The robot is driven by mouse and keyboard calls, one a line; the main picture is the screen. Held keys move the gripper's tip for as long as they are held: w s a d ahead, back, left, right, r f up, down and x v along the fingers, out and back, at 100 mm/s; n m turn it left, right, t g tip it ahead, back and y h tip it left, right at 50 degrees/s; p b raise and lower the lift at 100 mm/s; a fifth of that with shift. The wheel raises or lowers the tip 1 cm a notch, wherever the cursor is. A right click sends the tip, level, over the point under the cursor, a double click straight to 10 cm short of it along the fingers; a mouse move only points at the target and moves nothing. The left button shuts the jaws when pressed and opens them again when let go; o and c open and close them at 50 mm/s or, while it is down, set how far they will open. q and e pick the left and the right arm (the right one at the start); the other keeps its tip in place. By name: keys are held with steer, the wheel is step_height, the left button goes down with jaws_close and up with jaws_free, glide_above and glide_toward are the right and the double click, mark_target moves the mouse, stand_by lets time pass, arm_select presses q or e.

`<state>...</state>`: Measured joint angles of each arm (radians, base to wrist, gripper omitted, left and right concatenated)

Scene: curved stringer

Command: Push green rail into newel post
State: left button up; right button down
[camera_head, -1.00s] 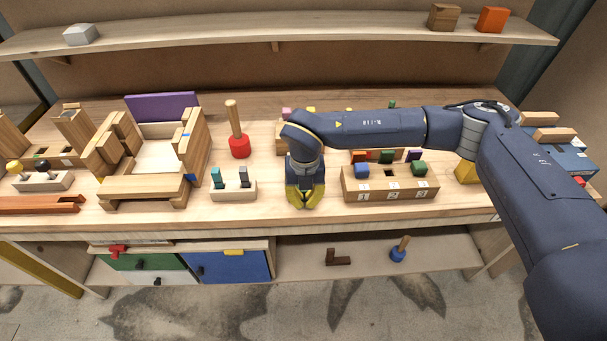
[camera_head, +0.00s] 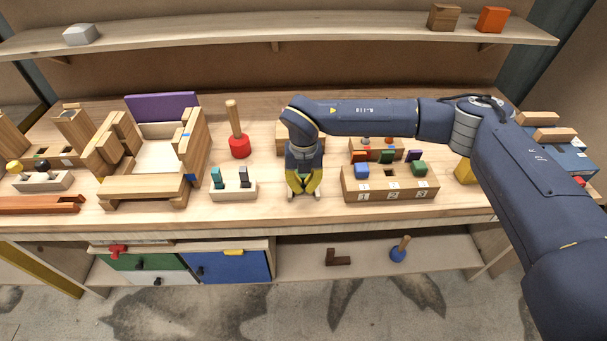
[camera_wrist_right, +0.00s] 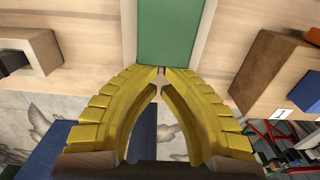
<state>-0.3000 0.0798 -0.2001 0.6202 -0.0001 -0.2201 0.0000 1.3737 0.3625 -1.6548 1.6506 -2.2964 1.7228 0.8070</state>
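In the right wrist view the green rail (camera_wrist_right: 168,30) shows at the top centre, between two pale wooden side strips. Its far end is out of that view. My right gripper (camera_wrist_right: 161,72) has its yellow fingertips together, with nothing seen between them. The tips are at the near end of the green rail; I cannot tell if they touch it. In the head view my right gripper (camera_head: 303,194) points down near the front of the table, and its arm and hand hide the green rail. I cannot make out the newel post. My left gripper is not in view.
A wooden block with numbered slots (camera_head: 389,186) stands close to the right of my right gripper. A pale block with two pegs (camera_head: 233,190) stands to the left. A yellow block (camera_head: 465,171) is at the right.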

mark_target(303, 176)
steer(key=shift+w, duration=1.7)
steer(key=shift+s, duration=0.1)
steer(key=shift+s, duration=1.4)
step_height(303, 176, up, 7)
